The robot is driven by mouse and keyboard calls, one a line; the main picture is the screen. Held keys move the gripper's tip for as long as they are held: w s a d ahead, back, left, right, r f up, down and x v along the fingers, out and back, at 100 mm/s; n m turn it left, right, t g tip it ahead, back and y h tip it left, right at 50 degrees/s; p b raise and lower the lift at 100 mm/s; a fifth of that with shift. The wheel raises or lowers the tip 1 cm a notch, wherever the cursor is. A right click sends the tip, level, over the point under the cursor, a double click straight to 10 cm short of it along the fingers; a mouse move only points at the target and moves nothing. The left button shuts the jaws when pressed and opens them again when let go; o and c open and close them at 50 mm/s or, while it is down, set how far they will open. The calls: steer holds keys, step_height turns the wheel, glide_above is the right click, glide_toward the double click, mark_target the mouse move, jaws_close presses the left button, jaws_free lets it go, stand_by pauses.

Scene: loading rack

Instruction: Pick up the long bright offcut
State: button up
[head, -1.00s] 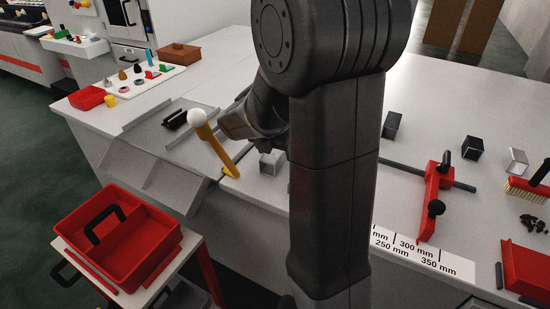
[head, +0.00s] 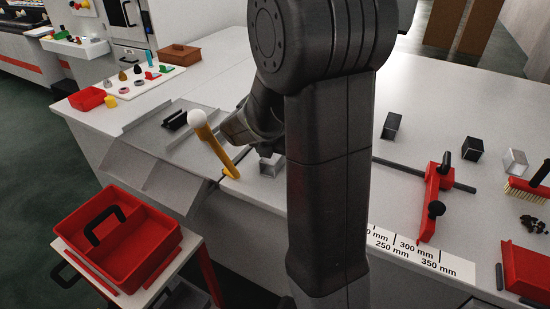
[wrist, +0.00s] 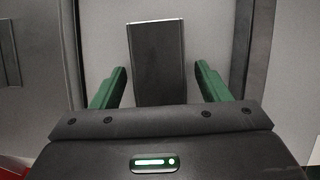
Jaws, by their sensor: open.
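A bright square-ended offcut (head: 269,166) lies on the bench beside the yellow-handled tool, partly hidden by my arm; its full length cannot be seen. My gripper (head: 266,150) is low over it, mostly hidden behind my arm. In the wrist view my gripper (wrist: 160,68) is open, its green fingers on either side of a long piece (wrist: 157,50) with a dark face and thin light edges. Gaps show on both sides, so the fingers do not touch it. It appears to be the same offcut, its face in shade.
A yellow handle with a white knob (head: 215,145) rises close left of my gripper. A short bright offcut (head: 515,160) and dark ones (head: 391,125) lie right. A red clamp (head: 432,200) and a divided red tote (head: 150,240) stand apart.

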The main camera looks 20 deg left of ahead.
steer(key=c, duration=1.1)
steer(key=shift+r, duration=0.1)
